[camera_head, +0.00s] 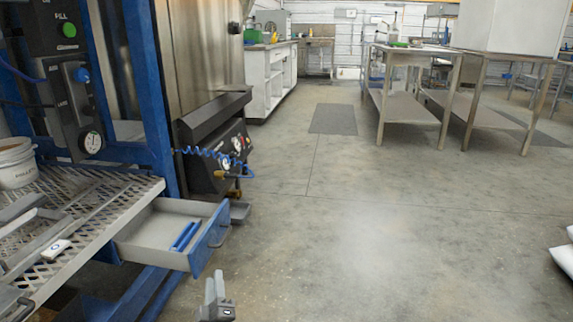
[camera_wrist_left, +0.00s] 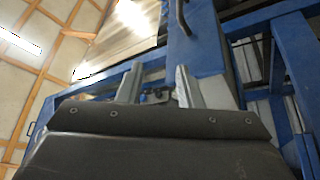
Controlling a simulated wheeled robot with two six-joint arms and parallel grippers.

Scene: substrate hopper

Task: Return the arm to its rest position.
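My left gripper (camera_head: 214,290) shows at the bottom of the head view, left of the middle. Its fingers point up, in front of the open drawer (camera_head: 150,257) and apart from it in the picture. In the left wrist view the two grey fingers of my left gripper (camera_wrist_left: 160,88) stand apart with nothing held between them. That view looks upward past the fingers at blue frame beams (camera_wrist_left: 195,45) and the roof. My right gripper is in neither view.
The drawer sticks out under a mesh shelf (camera_head: 105,185) and holds blue bars (camera_head: 185,236). A blue-framed machine (camera_head: 165,130) with a gauge stands at left. Steel tables (camera_head: 410,60) stand farther back. White sacks (camera_head: 562,258) lie at the right edge. The middle floor is clear.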

